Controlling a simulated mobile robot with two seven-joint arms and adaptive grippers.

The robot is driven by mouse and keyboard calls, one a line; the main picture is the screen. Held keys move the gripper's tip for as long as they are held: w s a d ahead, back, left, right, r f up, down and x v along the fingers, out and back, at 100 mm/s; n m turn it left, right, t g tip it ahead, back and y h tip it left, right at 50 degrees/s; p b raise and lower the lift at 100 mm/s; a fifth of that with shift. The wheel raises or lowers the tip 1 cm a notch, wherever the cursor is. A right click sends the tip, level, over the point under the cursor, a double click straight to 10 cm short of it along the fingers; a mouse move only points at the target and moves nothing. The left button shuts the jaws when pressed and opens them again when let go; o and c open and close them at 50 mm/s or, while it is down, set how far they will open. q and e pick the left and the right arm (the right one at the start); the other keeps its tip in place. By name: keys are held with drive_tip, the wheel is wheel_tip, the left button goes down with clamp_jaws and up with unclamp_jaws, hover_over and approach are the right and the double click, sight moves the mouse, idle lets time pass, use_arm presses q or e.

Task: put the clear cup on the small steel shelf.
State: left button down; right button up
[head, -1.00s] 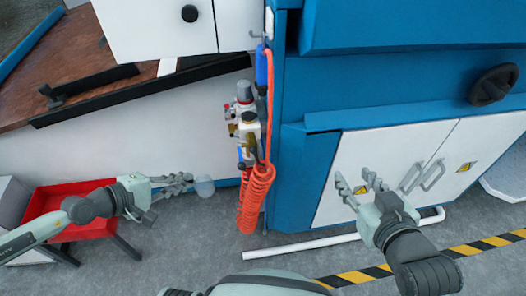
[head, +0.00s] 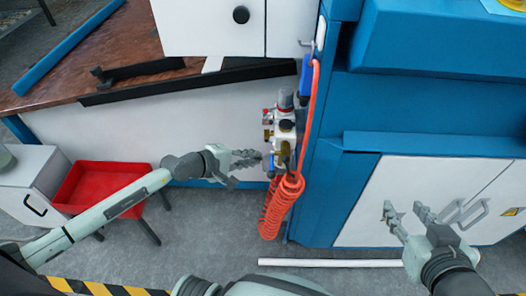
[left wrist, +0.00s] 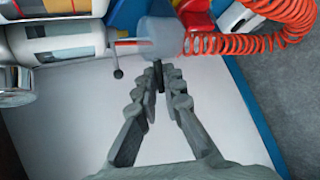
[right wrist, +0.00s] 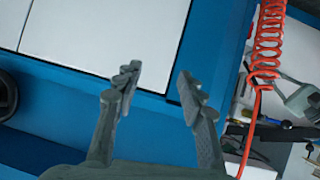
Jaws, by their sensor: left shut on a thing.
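My left gripper (head: 256,159) is shut on the clear cup, in front of the white panel and beside the air regulator. In the left wrist view the cup (left wrist: 158,38) is a pale, see-through shape just beyond the fingertips (left wrist: 160,72). The regulator behind it blurs its outline, and in the head view I can hardly make it out. My right gripper (head: 403,212) is open and empty in front of the white cabinet doors; its fingers also show apart in the right wrist view (right wrist: 157,84). I cannot make out the small steel shelf in any view.
The air regulator (head: 286,128) and coiled orange hose (head: 281,203) hang close to the right of my left gripper. The blue machine (head: 420,110) stands at right. A red tray (head: 95,185) and a white cabinet (head: 30,185) stand at left.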

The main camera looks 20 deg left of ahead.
use_arm(q)
drive_tip(key=w, duration=0.1)
drive_tip(key=w+d, duration=0.2)
drive_tip(key=shift+w+f, duration=0.15)
drive_tip(key=shift+f, duration=0.15)
use_arm(e)
drive_tip(key=shift+w+a+r, duration=0.2)
drive_tip(key=shift+a+r, duration=0.05)
drive_tip(key=shift+r, duration=0.05)
use_arm(q)
drive_tip(key=c, duration=1.9)
unclamp_jaws()
use_arm(e)
drive_tip(key=shift+a+r+t, duration=0.1)
drive_tip(key=shift+r+t, duration=0.05)
drive_tip(key=shift+t, duration=0.15)
